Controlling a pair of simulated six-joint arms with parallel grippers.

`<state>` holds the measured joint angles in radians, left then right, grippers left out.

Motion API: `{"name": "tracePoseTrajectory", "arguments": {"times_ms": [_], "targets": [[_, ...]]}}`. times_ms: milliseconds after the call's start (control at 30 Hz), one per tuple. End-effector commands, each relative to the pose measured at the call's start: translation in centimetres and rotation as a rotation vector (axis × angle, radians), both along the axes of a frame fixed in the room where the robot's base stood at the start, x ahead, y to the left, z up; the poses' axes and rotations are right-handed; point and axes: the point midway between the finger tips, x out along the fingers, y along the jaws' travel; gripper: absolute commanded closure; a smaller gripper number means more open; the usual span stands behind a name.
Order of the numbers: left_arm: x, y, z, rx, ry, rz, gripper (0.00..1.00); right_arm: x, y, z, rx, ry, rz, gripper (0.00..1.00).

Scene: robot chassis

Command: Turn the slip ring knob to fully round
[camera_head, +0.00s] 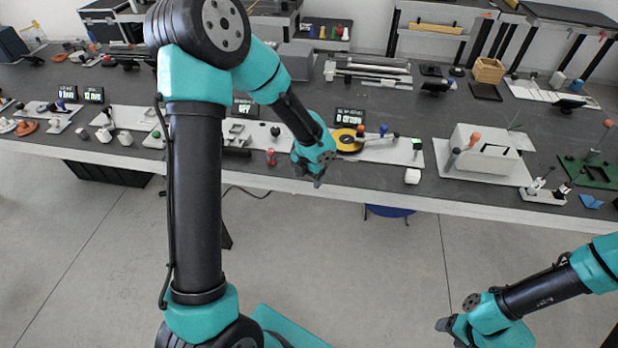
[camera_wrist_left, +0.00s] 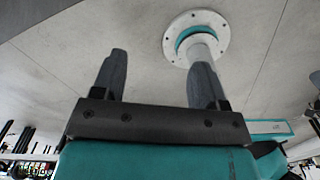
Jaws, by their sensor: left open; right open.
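My left gripper (camera_head: 318,182) hangs at the table's front edge, in front of and left of the disc. In the left wrist view its two fingers (camera_wrist_left: 158,68) are apart with nothing between them. My right gripper (camera_head: 441,327) is open and low over the floor at lower right, away from the table.
The long dark table (camera_head: 400,190) carries several stations. A red knob (camera_head: 271,157) stands left of my left gripper. A small white block (camera_head: 412,176) lies at the front edge. The floor in front is clear.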

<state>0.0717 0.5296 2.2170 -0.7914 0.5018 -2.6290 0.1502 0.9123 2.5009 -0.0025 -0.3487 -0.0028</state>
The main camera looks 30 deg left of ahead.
Motion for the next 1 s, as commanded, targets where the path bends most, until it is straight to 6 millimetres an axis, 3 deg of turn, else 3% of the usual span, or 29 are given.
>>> {"name": "tracePoseTrajectory", "arguments": {"times_ms": [567, 767, 1000], "targets": [[-0.5, -0.3, 0.2, 0.002, -0.001, 0.034, 0.33, 0.0, 0.0, 0.0, 0.000, 0.000, 0.000, 0.38], [1.0, 0.6, 0.9, 0.015, -0.008, 0.273, 0.33, 0.0, 0.0, 0.0, 0.000, 0.000, 0.000, 0.38], [3.7, 2.2, 2.6, 0.033, -0.022, 0.768, 0.33, 0.0, 0.0, 0.0, 0.000, 0.000, 0.000, 0.38]]}}
